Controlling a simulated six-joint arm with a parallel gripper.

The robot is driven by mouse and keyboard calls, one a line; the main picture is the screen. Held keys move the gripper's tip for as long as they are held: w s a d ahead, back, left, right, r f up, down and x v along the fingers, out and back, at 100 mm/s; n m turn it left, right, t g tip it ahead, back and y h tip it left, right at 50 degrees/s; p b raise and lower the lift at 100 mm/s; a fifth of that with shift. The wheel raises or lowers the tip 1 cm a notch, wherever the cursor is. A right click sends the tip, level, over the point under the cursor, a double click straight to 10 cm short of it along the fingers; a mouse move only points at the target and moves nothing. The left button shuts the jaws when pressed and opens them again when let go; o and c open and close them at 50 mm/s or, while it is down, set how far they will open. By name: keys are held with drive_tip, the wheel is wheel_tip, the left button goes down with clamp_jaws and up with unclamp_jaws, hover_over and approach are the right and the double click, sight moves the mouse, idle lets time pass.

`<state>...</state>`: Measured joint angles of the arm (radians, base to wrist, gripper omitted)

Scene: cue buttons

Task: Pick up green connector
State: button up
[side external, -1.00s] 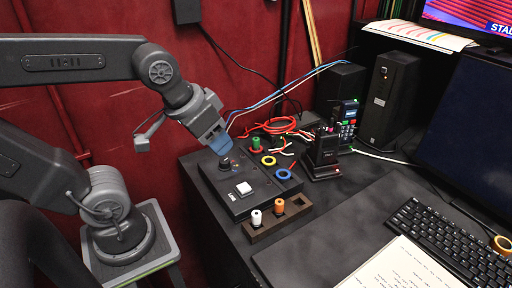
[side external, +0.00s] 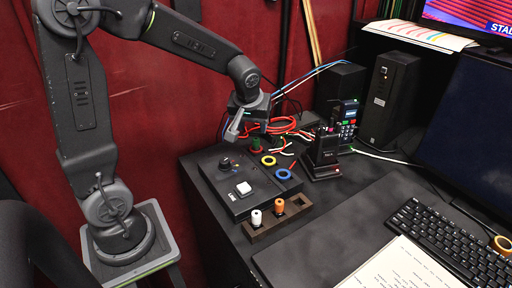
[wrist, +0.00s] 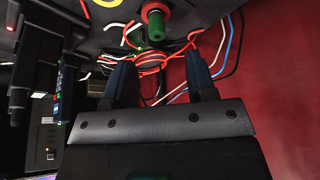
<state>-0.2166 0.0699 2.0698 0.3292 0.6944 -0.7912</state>
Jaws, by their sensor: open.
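The green connector (side external: 256,144) stands upright at the back left of the desk, just behind the black control box. In the wrist view the green connector (wrist: 155,24) shows near the top, with a red ring or collar around its upper part. My gripper (wrist: 160,75) is open, its two dark blue fingers apart with nothing between them. In the side view my gripper (side external: 240,125) hangs above and a little left of the green connector, not touching it.
The control box (side external: 240,188) has a knob and a white button. A wooden holder (side external: 260,233) carries white and orange connectors. Red cables (side external: 285,125) lie behind the green connector. A black device (side external: 322,155) stands to the right.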

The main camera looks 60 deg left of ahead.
sight(256, 139)
drive_tip(key=x, duration=0.7)
drive_tip(key=shift+w+f, duration=0.2)
clamp_jaws()
drive_tip(key=shift+r, duration=0.1)
idle(0.4)
drive_tip(key=shift+r, duration=0.5)
drive_tip(key=s+a+r, duration=0.8)
drive_tip(key=r, duration=0.1)
drive_tip(key=shift+a+r, duration=0.2)
drive_tip(key=shift+r, duration=0.2)
